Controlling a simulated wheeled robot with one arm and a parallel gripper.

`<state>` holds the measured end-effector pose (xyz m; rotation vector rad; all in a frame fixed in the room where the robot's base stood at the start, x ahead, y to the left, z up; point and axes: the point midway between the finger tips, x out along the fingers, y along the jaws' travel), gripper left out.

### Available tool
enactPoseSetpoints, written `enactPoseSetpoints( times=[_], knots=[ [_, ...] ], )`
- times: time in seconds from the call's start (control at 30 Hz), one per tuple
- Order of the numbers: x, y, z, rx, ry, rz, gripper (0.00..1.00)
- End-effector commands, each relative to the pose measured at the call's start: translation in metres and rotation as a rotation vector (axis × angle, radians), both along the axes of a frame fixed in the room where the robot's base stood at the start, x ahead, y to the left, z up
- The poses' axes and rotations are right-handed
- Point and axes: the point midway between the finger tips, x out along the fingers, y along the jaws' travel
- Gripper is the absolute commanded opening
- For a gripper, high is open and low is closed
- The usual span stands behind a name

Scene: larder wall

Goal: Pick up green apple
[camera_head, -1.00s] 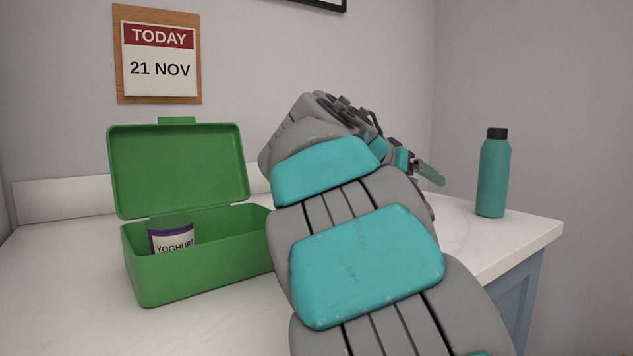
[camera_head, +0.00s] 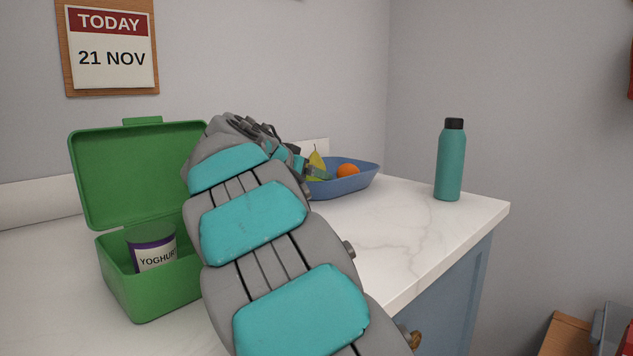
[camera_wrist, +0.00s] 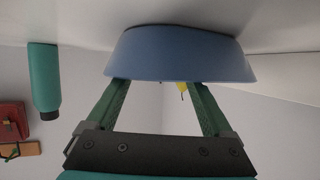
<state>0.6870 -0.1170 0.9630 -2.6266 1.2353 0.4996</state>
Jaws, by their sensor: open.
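No green apple shows in any view. A blue bowl (camera_head: 350,181) stands on the counter in the head view, behind my arm, holding a yellow-green pear (camera_head: 317,164) and an orange (camera_head: 348,171). My arm hides its left part, so I cannot tell what else it holds. In the wrist view, which looks upside down, the bowl (camera_wrist: 180,55) is ahead of my gripper (camera_wrist: 160,84), with a bit of yellow fruit (camera_wrist: 183,86) past its rim. My gripper is open, its green fingers apart, with nothing seen between them.
A green lunchbox (camera_head: 150,292) with its lid up holds a yoghurt pot (camera_head: 153,248) at left. A teal bottle (camera_head: 451,162) stands near the counter's right end; it also shows in the wrist view (camera_wrist: 44,85). The counter (camera_head: 400,225) between bowl and front edge is clear.

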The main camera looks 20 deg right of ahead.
Motion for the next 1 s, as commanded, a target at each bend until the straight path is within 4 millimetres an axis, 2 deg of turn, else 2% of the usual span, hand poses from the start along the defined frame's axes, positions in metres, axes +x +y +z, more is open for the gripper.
enactPoseSetpoints(
  times=[0.3,0.53,1.0],
  knots=[
    [0.025,-0.030,-0.017,-0.001,0.004,-0.002,0.86],
    [0.026,-0.032,-0.018,-0.001,0.003,-0.001,0.86],
    [0.026,-0.032,-0.018,0.000,0.002,-0.001,0.34]
  ],
)
